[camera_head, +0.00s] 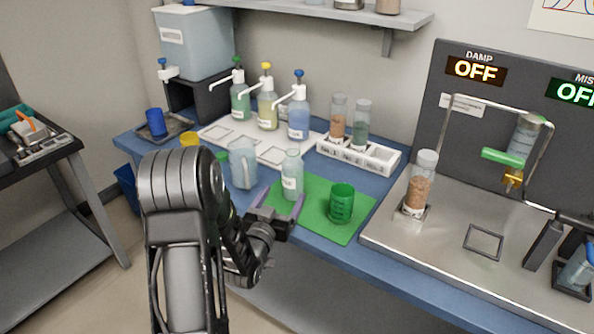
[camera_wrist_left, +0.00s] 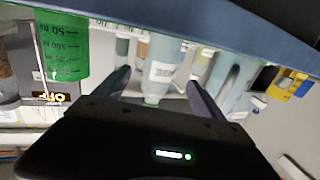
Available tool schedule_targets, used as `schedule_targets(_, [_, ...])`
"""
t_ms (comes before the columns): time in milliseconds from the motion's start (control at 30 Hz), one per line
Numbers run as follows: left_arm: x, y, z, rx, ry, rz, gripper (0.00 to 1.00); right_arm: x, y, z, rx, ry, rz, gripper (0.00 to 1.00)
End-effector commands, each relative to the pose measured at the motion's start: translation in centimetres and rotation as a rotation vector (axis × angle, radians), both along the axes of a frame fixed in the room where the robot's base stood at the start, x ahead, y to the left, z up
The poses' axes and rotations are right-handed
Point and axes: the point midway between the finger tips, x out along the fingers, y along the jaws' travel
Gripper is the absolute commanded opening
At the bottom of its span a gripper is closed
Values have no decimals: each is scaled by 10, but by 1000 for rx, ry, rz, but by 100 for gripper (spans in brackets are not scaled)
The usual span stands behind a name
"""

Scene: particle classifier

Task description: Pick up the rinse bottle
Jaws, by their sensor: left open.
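The rinse bottle, which I take to be the pale translucent bottle with a white label (camera_head: 291,178), stands upright at the back left of the green mat (camera_head: 318,222). My left gripper (camera_head: 279,202) is open in front of it, its two purple fingers pointing at the bottle. In the left wrist view, which is upside down, the labelled bottle (camera_wrist_left: 161,62) shows between the open fingers (camera_wrist_left: 156,84). I see no contact with it. The bottle's foot is partly hidden in the head view. My right gripper is not in view.
A green measuring cup (camera_head: 341,204) stands right of the bottle, and a clear jug (camera_head: 243,163) close on its left. Behind are pump bottles (camera_head: 267,104) on a white tray and a white rack (camera_head: 357,156) with vials. The mat's front is bare.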

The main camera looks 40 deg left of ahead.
Motion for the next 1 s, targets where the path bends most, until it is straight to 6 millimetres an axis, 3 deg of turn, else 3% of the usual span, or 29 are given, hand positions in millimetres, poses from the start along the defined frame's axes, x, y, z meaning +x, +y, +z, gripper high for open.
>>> schedule_targets(267, [1, 0, 0, 0, 0, 0, 80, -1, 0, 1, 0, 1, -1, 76])
schedule_targets(500, [23, 6, 0, 1, 1, -1, 80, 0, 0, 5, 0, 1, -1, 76])
schedule_targets(833, [26, 8, 0, -1, 1, -1, 80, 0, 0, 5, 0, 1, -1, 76])
schedule_targets(1000, [40, 11, 0, 0, 1, -2, 80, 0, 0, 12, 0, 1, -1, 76])
